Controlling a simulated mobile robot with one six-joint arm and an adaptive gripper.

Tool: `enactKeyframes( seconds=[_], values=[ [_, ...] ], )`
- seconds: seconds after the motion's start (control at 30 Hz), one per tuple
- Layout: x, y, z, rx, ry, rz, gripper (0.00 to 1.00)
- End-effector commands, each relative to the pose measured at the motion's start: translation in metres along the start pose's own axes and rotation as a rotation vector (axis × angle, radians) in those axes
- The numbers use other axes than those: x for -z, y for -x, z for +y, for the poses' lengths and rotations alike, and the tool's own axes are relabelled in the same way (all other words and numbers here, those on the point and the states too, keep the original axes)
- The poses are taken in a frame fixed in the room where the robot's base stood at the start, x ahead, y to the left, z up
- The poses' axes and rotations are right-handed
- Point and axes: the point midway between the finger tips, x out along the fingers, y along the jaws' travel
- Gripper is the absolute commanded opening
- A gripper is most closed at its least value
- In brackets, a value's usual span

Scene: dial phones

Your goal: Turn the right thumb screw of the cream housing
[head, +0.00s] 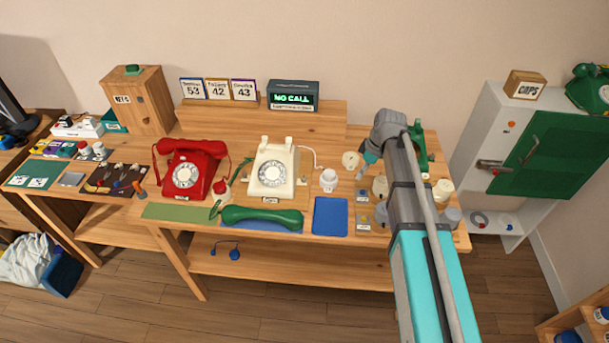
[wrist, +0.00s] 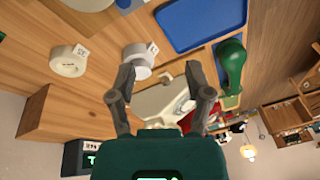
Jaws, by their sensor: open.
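The cream phone (head: 271,172), with its cream housing and round dial, stands at the middle of the table in the head view. Its handset is off. In the wrist view part of the cream housing (wrist: 163,99) shows beyond and between my fingers.
A white round holder (head: 328,180) stands between phone and gripper. Another round piece (head: 350,160) is close to my gripper. A red phone (head: 190,170) stands left. A green handset (head: 262,217) lies in front, beside a blue mat (head: 330,216). The raised shelf (head: 220,112) is behind.

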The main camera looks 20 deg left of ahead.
Motion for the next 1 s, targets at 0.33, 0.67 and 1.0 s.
enactKeyframes(
  seconds=[0.33, 0.67, 1.0],
  values=[
    [0.13, -0.012, 0.013, 0.073, 0.558, 0.089, 0.65],
    [0.155, -0.016, 0.009, 0.084, 0.689, 0.115, 0.65],
    [0.154, -0.017, 0.01, 0.083, 0.685, 0.114, 0.65]
  ],
)
